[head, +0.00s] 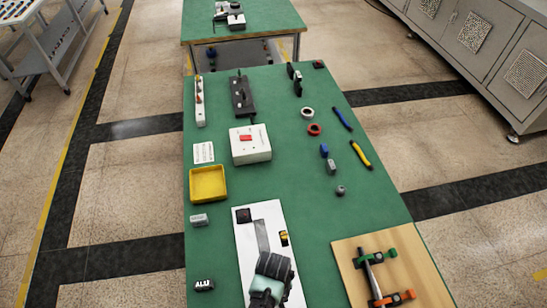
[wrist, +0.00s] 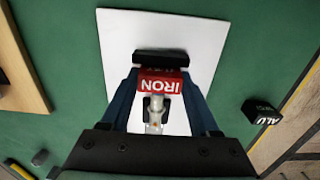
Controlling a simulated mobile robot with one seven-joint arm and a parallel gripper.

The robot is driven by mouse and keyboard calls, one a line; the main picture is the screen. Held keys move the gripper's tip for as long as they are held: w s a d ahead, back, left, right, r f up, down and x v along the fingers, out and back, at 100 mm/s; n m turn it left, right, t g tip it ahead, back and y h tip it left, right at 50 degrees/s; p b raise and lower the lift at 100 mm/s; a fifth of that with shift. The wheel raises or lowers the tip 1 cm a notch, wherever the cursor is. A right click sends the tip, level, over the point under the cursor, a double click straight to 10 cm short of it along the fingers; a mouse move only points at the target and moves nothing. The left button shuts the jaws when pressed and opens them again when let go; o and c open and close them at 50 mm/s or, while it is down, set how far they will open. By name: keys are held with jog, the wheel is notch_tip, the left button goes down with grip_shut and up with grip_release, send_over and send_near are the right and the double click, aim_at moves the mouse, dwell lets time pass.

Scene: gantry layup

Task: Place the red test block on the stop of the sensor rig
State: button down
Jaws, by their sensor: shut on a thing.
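The red block (wrist: 165,84), marked IRON, is between the fingers of my gripper (wrist: 163,77) in the wrist view. My gripper is shut on it. The sensor rig's white plate (wrist: 205,45) lies below, and it also shows in the head view (head: 294,290). A black bar (wrist: 160,57) lies just beyond the block; I cannot tell whether they touch. A metallic cylinder (wrist: 155,112) shows on the near side of the block. In the head view my gripper (head: 272,270) covers the rig's near middle and hides the block.
A dark ALU block (head: 204,285) lies left of the plate. A wooden board (head: 350,262) with clamps is at the right. A grey block (head: 198,220) and a yellow tray (head: 208,196) are at the left. Green table is bare between the plate and the wooden board.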

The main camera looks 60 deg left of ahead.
jog(key=shift+f, duration=0.15)
jog(key=shift+c, duration=0.6)
grip_release()
notch_tip(320, 180, up, 12)
dwell(0.3)
